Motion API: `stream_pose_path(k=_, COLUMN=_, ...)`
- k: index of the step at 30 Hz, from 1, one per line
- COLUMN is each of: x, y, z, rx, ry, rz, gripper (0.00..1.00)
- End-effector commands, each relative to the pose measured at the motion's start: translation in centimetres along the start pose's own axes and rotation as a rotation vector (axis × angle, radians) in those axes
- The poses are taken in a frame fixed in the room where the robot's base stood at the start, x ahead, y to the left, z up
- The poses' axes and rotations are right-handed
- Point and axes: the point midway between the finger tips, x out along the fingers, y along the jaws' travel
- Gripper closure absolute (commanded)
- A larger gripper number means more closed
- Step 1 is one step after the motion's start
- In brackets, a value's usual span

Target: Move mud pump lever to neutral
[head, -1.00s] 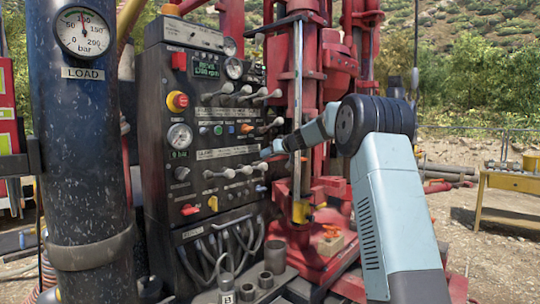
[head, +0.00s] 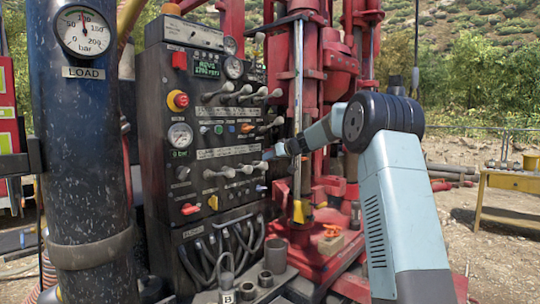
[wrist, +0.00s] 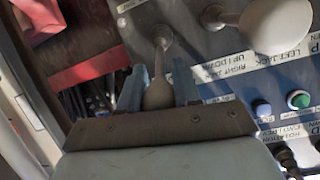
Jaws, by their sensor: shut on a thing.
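A dark control panel (head: 160,120) stands left of centre in the head view, with a lower row of pale-knobbed levers (head: 228,171). My gripper (head: 266,156) is at the right end of that row. In the wrist view its two bluish fingers (wrist: 158,90) are shut on one lever (wrist: 158,94), one on each side of the knob. Labels beside it read RIGHT JACK and LEFT JACK. The held lever's own label is not readable, so I cannot tell whether it is the mud pump lever. The fingers are too small to make out in the head view.
An upper row of levers (head: 228,96) is on the same panel. Another pale knob (wrist: 275,24) is close on the right in the wrist view. The red drill mast (head: 335,90) stands right of the panel. A black post with a LOAD gauge (head: 82,32) stands left.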

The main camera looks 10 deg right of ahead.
Motion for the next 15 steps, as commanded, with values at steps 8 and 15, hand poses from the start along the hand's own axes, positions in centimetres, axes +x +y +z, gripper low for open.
stream_pose_path(k=8, x=-0.1, y=0.8, z=2.4, rx=0.002, ry=-0.005, rz=0.005, gripper=1.00)
stream_pose_path(k=15, x=-0.1, y=0.8, z=2.3, rx=0.002, ry=-0.004, rz=0.005, gripper=1.00)
